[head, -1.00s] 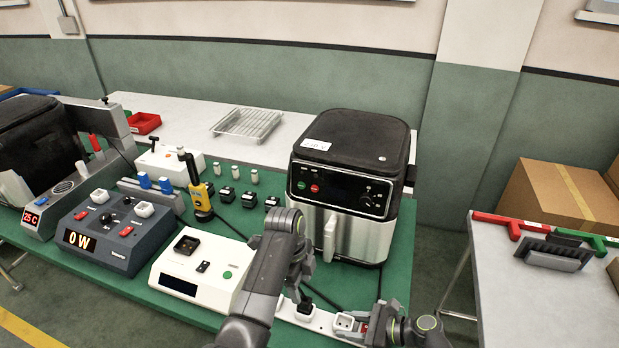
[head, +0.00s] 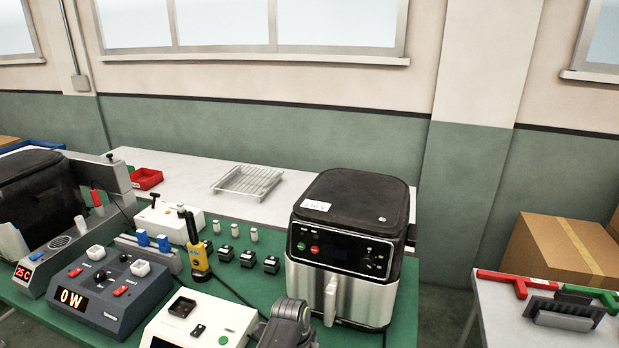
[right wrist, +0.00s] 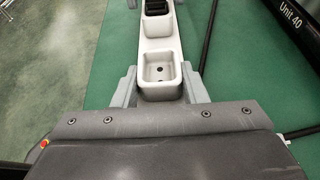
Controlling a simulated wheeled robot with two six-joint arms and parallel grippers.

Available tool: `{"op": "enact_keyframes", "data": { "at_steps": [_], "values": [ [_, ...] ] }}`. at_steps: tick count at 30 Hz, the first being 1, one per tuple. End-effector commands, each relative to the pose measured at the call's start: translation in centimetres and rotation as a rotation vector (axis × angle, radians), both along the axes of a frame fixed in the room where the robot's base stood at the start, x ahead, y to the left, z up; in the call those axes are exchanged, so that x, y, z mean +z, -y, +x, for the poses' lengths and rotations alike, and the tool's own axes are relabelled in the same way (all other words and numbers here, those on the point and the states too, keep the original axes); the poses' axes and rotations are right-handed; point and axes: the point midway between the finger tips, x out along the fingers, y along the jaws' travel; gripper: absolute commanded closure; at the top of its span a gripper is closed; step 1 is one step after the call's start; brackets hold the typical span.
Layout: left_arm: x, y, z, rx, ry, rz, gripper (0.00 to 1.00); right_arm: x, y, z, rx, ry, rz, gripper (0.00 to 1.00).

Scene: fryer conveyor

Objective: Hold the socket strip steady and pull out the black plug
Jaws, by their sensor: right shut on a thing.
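The white socket strip (right wrist: 160,48) runs up the right wrist view, with an empty socket near my gripper. My right gripper (right wrist: 160,88) is shut on the strip, one grey finger against each side. The black plug (right wrist: 160,12) sits in the strip at the top edge of that view, partly cut off. In the head view only part of my left arm's wrist shows at the bottom edge; its fingertips are below the frame. Small grey pieces beside the strip at the top of the right wrist view may be its fingers, too cropped to judge.
The air fryer (head: 345,250) stands on the green mat behind my left wrist. A white meter box (head: 190,325) is left of the wrist. Black cables (right wrist: 207,45) lie on the mat right of the strip. Small black blocks (head: 248,258) stand farther back.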

Motion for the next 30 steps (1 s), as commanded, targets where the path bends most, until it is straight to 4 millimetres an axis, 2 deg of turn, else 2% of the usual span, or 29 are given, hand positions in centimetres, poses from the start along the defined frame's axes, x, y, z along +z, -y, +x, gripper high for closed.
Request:
{"op": "enact_keyframes", "data": {
  "at_steps": [1, 10, 30],
  "values": [
    [0.01, -0.02, 0.01, 0.000, 0.000, 0.000, 0.62, 0.03, 0.03, 0.05, -0.002, 0.001, 0.000, 0.97],
    [0.03, -0.02, 0.01, 0.000, 0.000, 0.000, 1.00, 0.02, 0.02, 0.05, -0.001, 0.000, 0.000, 0.97],
    [0.82, 0.06, 0.08, -0.001, 0.002, -0.001, 1.00, -0.08, 0.04, -0.04, 0.000, -0.001, -0.002, 0.97]
  ]
}}
